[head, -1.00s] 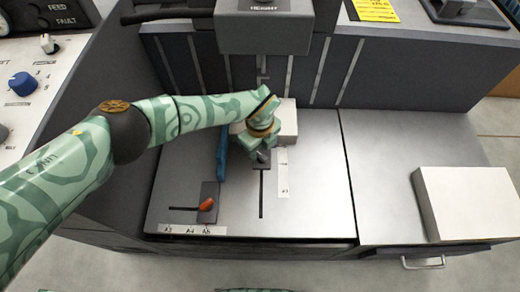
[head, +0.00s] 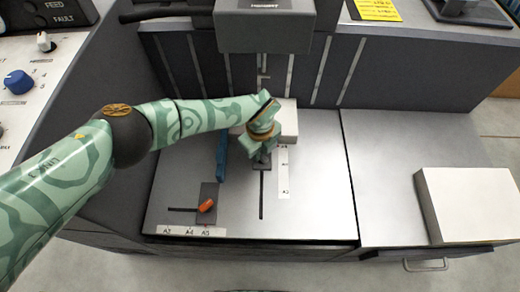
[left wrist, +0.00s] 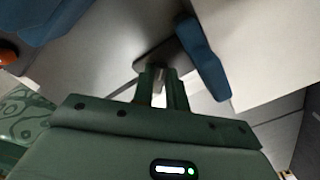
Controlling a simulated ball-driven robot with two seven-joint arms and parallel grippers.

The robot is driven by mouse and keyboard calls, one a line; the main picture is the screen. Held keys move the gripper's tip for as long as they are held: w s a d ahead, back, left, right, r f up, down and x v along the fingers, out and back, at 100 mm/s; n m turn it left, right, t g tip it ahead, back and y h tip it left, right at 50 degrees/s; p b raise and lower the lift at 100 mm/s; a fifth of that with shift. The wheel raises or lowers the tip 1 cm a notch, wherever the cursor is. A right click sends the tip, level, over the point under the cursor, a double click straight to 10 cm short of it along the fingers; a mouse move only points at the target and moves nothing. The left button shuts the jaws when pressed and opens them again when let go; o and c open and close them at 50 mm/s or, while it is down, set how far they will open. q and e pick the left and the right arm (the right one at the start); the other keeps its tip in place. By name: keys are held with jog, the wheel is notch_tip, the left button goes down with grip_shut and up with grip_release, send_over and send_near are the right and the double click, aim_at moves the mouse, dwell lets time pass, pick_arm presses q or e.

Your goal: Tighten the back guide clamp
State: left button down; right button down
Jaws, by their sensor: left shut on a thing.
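The back guide's dark base (head: 262,167) sits on the slot in the steel table, below my left gripper (head: 262,155). In the left wrist view the dark base (left wrist: 170,52) shows just past the fingertips, with its blue fence (left wrist: 203,60) beside it. The fingers of my left gripper (left wrist: 162,88) are shut on the clamp of the back guide; the clamp itself is mostly hidden between them. My right gripper is not in view.
The side guide has a blue fence (head: 221,158), a dark base and an orange clamp lever (head: 206,206). A white paper stack (head: 288,120) lies behind my gripper. A white block (head: 468,203) stands at the right. The table's front right is clear.

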pick_arm(q)
jog(key=shift+m, duration=0.9)
jog(key=m, duration=0.2)
jog(key=shift+w+d+m, duration=0.15)
jog(key=shift+m, duration=0.25)
jog(key=m, duration=0.3)
jog(key=shift+d+m, duration=0.15)
jog(key=shift+m, duration=0.15)
jog(key=m, duration=0.3)
jog(key=shift+d+m, duration=0.1)
jog(key=shift+m, duration=0.2)
jog(key=m, duration=0.3)
jog(key=shift+d, duration=0.15)
jog(key=shift+m, duration=1.3)
